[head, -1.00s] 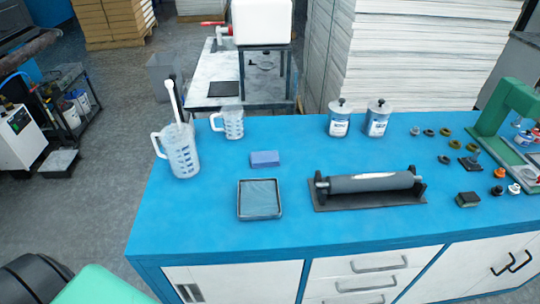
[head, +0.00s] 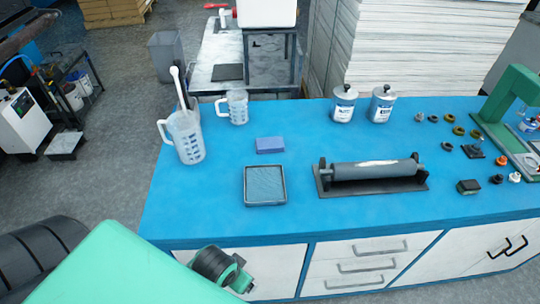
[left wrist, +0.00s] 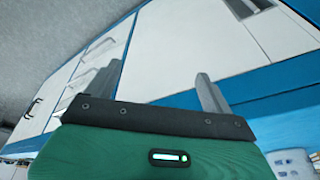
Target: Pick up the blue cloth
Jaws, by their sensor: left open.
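A small folded blue cloth (head: 269,145) lies flat on the blue table top, behind the square tray (head: 247,190). My left arm comes in at the lower left of the head view, below and in front of the table's front edge; its gripper cannot be made out clearly there. In the left wrist view, my left gripper (left wrist: 158,88) has its two grey fingers well apart with nothing between them. It faces the white cabinet front, away from the cloth. The cloth does not show in the left wrist view. My right gripper is not in view.
A jug (head: 187,138) with a stirrer and a smaller jug (head: 237,107) stand left of the cloth. A roller (head: 372,171) on a stand lies to its right. Two tins (head: 343,104) stand behind. The table between cloth and roller is clear.

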